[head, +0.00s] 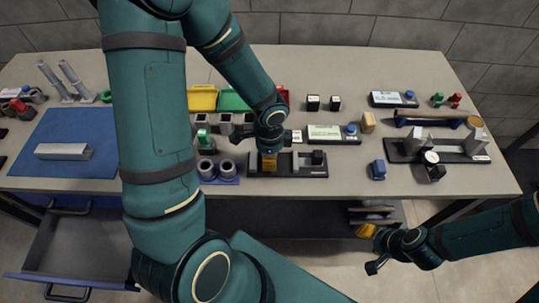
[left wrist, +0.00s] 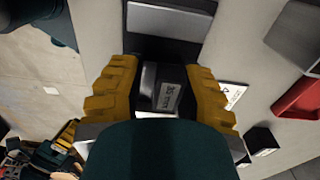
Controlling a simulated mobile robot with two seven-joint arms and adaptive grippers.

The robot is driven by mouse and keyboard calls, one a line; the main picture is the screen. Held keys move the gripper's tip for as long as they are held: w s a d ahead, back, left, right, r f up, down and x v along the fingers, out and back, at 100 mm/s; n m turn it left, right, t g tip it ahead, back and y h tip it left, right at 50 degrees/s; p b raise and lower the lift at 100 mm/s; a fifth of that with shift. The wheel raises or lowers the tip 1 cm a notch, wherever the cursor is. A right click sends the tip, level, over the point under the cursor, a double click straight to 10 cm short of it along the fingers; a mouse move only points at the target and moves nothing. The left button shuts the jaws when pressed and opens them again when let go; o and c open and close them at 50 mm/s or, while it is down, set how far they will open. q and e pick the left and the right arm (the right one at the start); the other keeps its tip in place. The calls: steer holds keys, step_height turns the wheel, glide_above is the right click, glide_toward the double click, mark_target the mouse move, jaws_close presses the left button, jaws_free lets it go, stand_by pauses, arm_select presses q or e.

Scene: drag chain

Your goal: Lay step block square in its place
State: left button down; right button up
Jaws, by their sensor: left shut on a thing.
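My left gripper (head: 268,163) is low over the dark fixture tray (head: 302,174) near the table's front middle. Its yellow fingers (left wrist: 163,72) are shut on a small block (left wrist: 168,97) with a dark face and a white printed label, apparently the step block. In the left wrist view the block is over the dark tray, with a grey plate (left wrist: 170,20) beyond it. I cannot tell whether the block touches the tray or sits square. In the head view the gripper hides it. My right gripper (head: 367,233) hangs off the table's front edge; its opening is unclear.
Grey cylinders on a blue pad (head: 222,180) stand just left of the tray. A labelled device (head: 330,134) is behind it, and a small blue block (head: 377,169) is to the right. Yellow and red bins (head: 203,98) are at the back. A drawer (head: 75,255) is open at lower left.

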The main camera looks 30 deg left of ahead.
arm_select(q)
steer(key=shift+f+b, duration=0.45)
steer(key=shift+f, duration=0.05)
stand_by(0.5)
steer(key=c, duration=0.6)
jaws_free()
steer(key=shift+c, duration=0.2)
step_height(320, 180, up, 12)
steer(key=shift+r, duration=0.1)
